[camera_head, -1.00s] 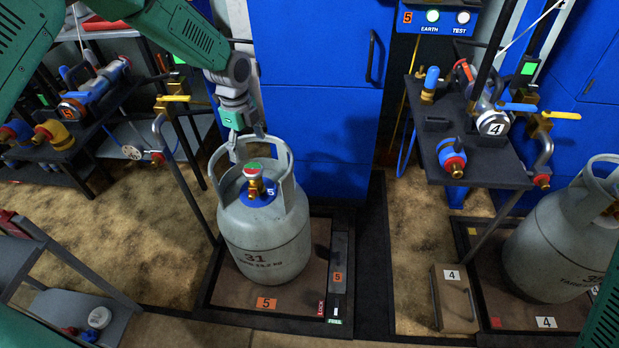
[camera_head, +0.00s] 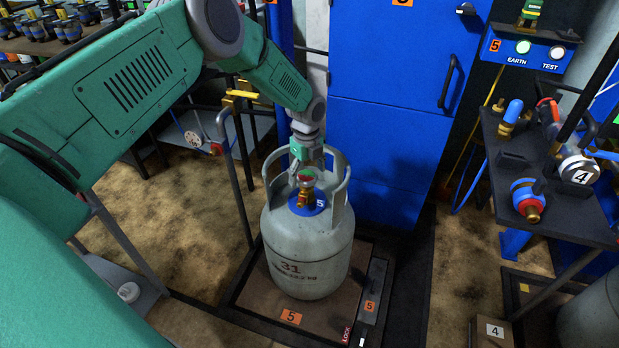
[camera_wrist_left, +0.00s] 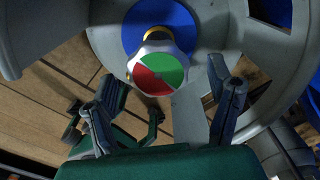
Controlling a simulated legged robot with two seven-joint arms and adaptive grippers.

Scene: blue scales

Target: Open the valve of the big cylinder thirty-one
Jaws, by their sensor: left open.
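The big grey cylinder 31 (camera_head: 300,258) stands upright on the scale platform marked 5 (camera_head: 258,290). Its brass valve (camera_head: 306,196) rises from a blue collar inside the grey guard ring. The valve's red and green knob (camera_wrist_left: 157,73) shows in the left wrist view, near the top middle. My left gripper (camera_head: 306,172) is above the knob, inside the guard ring. In the wrist view its fingers (camera_wrist_left: 165,100) are apart, one on each side and short of the knob, with nothing between them. My right gripper is not in view.
The guard ring (camera_head: 343,185) rises close around the valve. A blue cabinet (camera_head: 385,130) stands behind. A black stand (camera_head: 540,190) with fittings is at the right, and another cylinder (camera_head: 592,315) is at the lower right edge. A yellow-handled pipe (camera_head: 240,93) stands behind left.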

